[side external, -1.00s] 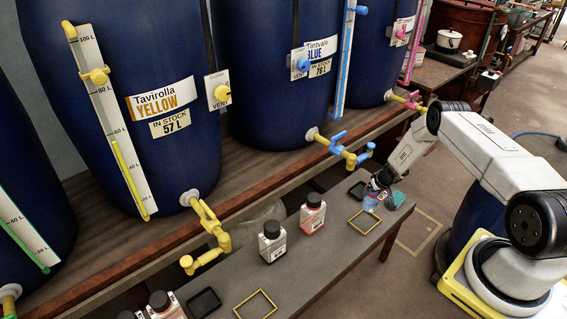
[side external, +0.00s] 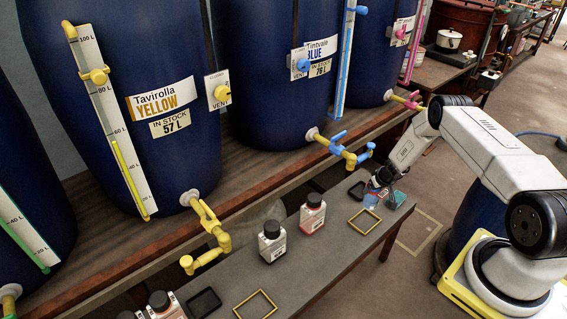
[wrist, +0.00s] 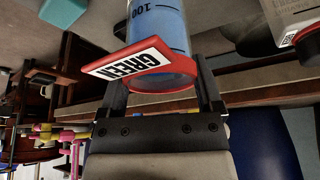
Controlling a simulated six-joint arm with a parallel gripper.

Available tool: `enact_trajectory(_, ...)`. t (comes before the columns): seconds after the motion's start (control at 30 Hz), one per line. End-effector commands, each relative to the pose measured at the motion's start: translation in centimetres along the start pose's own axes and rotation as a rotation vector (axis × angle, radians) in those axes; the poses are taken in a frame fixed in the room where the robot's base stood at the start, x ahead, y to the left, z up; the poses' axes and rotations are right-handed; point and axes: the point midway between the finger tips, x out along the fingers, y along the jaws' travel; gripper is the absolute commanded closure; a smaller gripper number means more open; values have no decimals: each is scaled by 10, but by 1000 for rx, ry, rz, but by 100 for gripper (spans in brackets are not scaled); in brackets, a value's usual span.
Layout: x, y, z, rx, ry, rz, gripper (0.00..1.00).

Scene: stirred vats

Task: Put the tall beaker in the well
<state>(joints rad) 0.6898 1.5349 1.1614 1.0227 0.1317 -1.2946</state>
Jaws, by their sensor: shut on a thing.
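My gripper (side external: 377,186) is shut on a clear beaker (side external: 371,200) of blue liquid at the far end of the narrow bench. In the wrist view the beaker (wrist: 158,30) sits between the two fingers (wrist: 160,98). It has a red collar and a white tag reading GREEN. A yellow rectangular frame (side external: 351,222) lies on the bench just in front of the beaker. Another yellow frame (side external: 238,309) lies at the near end. I cannot tell which marked place is the well, or whether the beaker's base touches the bench.
Large blue vats (side external: 110,60) with protruding taps (side external: 205,240) line the left side.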

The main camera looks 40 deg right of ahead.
Motion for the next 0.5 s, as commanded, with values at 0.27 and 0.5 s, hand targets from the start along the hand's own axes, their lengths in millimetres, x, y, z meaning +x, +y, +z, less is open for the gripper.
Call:
enact_trajectory(0.27,-30,0,-14,-1,3,1,84)
enact_trajectory(0.5,-67,0,-29,-1,4,1,84)
